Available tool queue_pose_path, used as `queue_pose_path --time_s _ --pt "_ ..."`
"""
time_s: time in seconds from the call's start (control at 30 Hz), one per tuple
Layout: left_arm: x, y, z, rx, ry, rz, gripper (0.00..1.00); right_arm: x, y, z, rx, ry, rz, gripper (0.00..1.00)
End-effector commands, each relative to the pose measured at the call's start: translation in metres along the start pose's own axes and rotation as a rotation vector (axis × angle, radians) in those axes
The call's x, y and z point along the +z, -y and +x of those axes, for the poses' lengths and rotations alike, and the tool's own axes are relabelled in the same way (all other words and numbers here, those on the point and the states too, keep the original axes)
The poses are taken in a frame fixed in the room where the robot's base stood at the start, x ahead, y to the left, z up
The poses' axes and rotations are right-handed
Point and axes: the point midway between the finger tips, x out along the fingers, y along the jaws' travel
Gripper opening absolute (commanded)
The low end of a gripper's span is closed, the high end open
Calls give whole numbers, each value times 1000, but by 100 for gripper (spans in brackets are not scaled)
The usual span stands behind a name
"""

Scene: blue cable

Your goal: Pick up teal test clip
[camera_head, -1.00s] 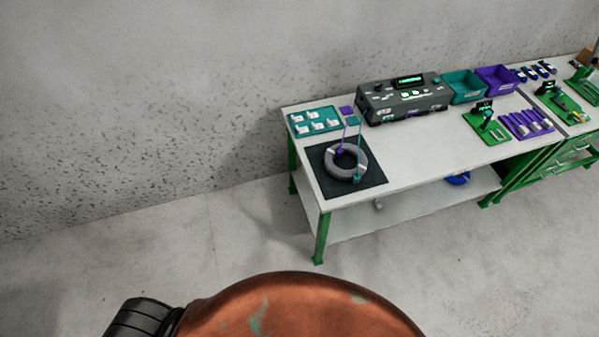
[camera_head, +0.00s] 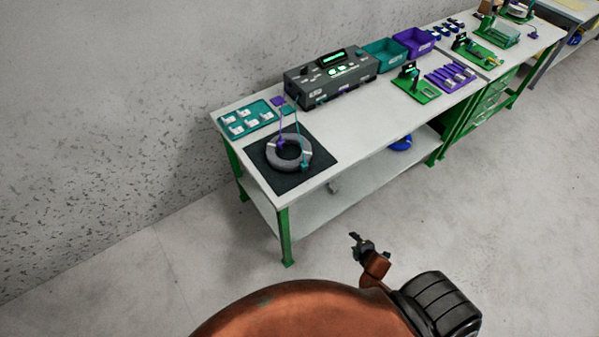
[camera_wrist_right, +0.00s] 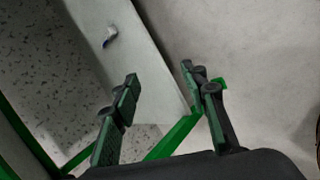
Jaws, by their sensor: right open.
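The teal test clip (camera_head: 305,166) is at the right front edge of a grey cable coil (camera_head: 291,163) on a black mat (camera_head: 315,147). A thin teal lead runs from it to a small teal square (camera_head: 288,109) near the back of the table. A purple clip (camera_head: 281,145) is at the coil's left side. My right gripper (camera_head: 361,243) is open and empty, in front of the table, apart from the clip. Its two spread fingers (camera_wrist_right: 160,80) show in the right wrist view, where the clip is not visible. My left gripper is out of view.
The white table (camera_head: 375,125) has green legs and a lower shelf. A teal tray (camera_head: 246,118), a grey tester box (camera_head: 331,78), a teal bin (camera_head: 384,55) and a purple bin (camera_head: 414,42) stand on it. The floor (camera_head: 470,190) in front is clear.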

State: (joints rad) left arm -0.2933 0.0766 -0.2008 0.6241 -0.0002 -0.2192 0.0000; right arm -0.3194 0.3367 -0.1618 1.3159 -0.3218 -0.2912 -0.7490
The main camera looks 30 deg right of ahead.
Motion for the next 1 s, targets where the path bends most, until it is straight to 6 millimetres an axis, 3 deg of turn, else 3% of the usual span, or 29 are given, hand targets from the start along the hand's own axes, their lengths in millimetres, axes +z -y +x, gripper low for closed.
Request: queue_pose_path --time_s 0.03,0.1,0.2,0.3,0.4,0.5,0.63,1.0 --pt "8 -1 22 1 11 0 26 -4 -47 2 93 -6 -165 40" --pt "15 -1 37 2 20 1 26 -15 -116 -13 221 6 -410 40" --pt "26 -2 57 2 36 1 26 -41 -201 -51 399 55 -737 40" --pt "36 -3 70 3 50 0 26 -66 -259 -93 540 124 -993 40" --pt "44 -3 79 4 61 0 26 -88 -296 -130 648 192 -1182 40" --pt "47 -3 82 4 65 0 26 -107 -319 -154 734 251 -1371 40" --pt "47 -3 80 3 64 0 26 -122 -330 -161 801 291 -1558 40" --pt "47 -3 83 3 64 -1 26 -141 -351 -140 831 305 -1641 40"
